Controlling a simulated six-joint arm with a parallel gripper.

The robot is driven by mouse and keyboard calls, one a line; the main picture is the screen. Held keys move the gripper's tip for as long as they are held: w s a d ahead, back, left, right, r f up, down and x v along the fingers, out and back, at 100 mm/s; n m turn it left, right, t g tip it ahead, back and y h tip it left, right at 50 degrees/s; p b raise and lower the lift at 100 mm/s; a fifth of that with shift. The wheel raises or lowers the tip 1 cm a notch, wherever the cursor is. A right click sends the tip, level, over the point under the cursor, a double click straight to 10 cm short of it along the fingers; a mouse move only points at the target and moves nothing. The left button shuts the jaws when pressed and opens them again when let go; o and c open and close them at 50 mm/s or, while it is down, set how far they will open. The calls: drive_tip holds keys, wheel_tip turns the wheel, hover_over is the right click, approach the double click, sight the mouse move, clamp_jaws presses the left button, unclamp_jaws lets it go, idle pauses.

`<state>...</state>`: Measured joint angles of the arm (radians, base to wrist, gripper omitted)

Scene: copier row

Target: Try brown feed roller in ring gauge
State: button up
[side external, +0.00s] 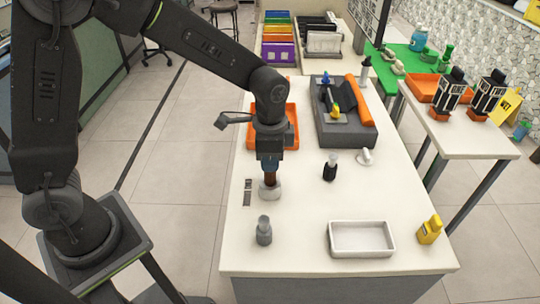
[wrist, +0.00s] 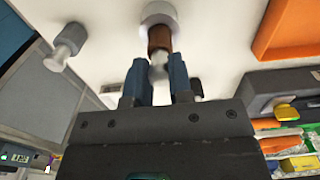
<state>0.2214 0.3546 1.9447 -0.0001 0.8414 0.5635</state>
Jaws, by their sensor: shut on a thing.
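My gripper (side external: 269,166) points straight down over the white table. Its blue fingers (wrist: 157,84) are shut on the grey upper end of the brown feed roller (wrist: 159,39). The roller stands upright; its brown body (side external: 270,179) shows below the fingers in the side view. The pale grey ring gauge (side external: 270,191) sits on the table directly beneath it, and also shows at the top of the wrist view (wrist: 158,12). The roller's lower end meets the ring's opening; I cannot tell how deep it goes.
A grey roller (side external: 264,232) stands near the front, a black one (side external: 330,168) to the right. An orange tray (side external: 254,136) and grey copier unit (side external: 347,132) lie behind.

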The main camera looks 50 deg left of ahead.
drive_tip(key=shift+f, duration=1.4)
idle(0.8)
drive_tip(key=o, duration=0.9)
wheel_tip(320, 180, up, 14)
drive_tip(key=s+a+r+n+t, duration=0.1)
drive_tip(key=s+a+n+t, duration=0.1)
drive_tip(key=s, duration=0.3)
drive_tip(key=s+a+r+n+t, duration=0.1)
drive_tip(key=s+a+n, duration=0.2)
drive_tip(key=s, duration=0.3)
drive_tip(key=s+a+r+n+t, duration=0.1)
drive_tip(key=s+a+n+t, duration=0.1)
drive_tip(key=s, duration=0.4)
drive_tip(key=shift+s+a+r+n+t, duration=0.1)
drive_tip(key=shift+a+n+t, duration=0.05)
drive_tip(key=shift+a+n, duration=0.3)
drive_tip(key=shift+a+r+n+t, duration=0.15)
drive_tip(key=shift+a+n, duration=0.2)
drive_tip(key=shift+n, duration=0.2)
